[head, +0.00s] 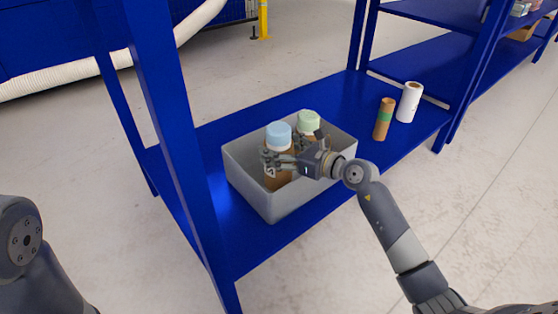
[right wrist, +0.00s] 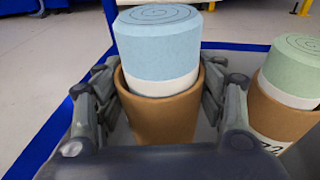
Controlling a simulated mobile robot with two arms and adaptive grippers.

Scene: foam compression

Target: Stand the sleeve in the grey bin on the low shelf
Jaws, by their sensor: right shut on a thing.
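A brown cardboard sleeve (right wrist: 160,118) with a light blue foam roll (head: 278,133) sticking out of its top is between the fingers of my right gripper (head: 278,163). The gripper is shut on the sleeve from both sides. The sleeve is upright within the walls of the grey bin (head: 270,207), at its left part; whether its base touches the bin floor is hidden. A second brown sleeve (right wrist: 278,115) with a green foam roll (head: 308,121) stands in the bin to the right. The bin is on the low blue shelf (head: 345,101). My left gripper is out of view.
A brown tube with a green band (head: 383,119) and a white roll (head: 409,102) stand on the shelf to the right of the bin. A blue shelf post (head: 172,110) rises just left of the bin. The shelf behind the bin is clear.

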